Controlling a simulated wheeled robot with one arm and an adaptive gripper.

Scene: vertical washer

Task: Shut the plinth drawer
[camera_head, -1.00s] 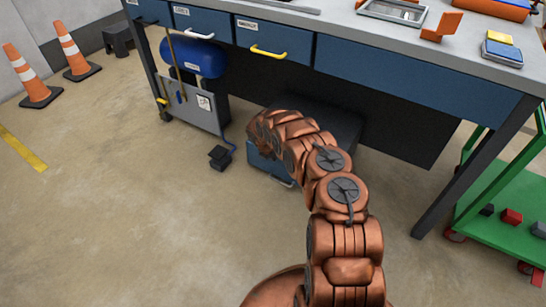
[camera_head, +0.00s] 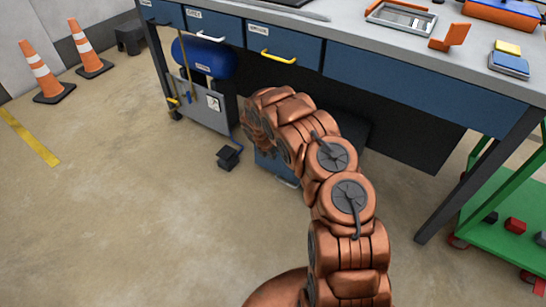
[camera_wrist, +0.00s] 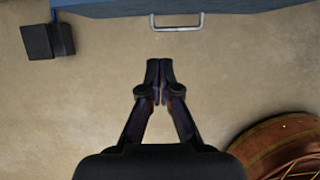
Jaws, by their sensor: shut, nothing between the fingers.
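The plinth drawer (camera_head: 267,168) is a low blue drawer under the workbench, largely hidden behind my arm in the head view. Its silver handle (camera_head: 287,183) shows just left of the arm. In the wrist view the blue drawer (camera_wrist: 110,8) lies along the top edge, with the handle (camera_wrist: 178,27) near the top centre. My gripper (camera_wrist: 160,66) is shut and empty, its fingertips pointing toward the handle with floor showing between them in the picture. In the head view the fingers are hidden by the arm. I cannot tell how far the drawer stands out.
A black pedal-like block (camera_head: 228,158) sits on the floor left of the drawer; it also shows in the wrist view (camera_wrist: 46,41). A compressor with a blue tank (camera_head: 205,58) is behind it. A bench leg (camera_head: 480,170) and green cart (camera_head: 500,205) stand right. Floor at left is open.

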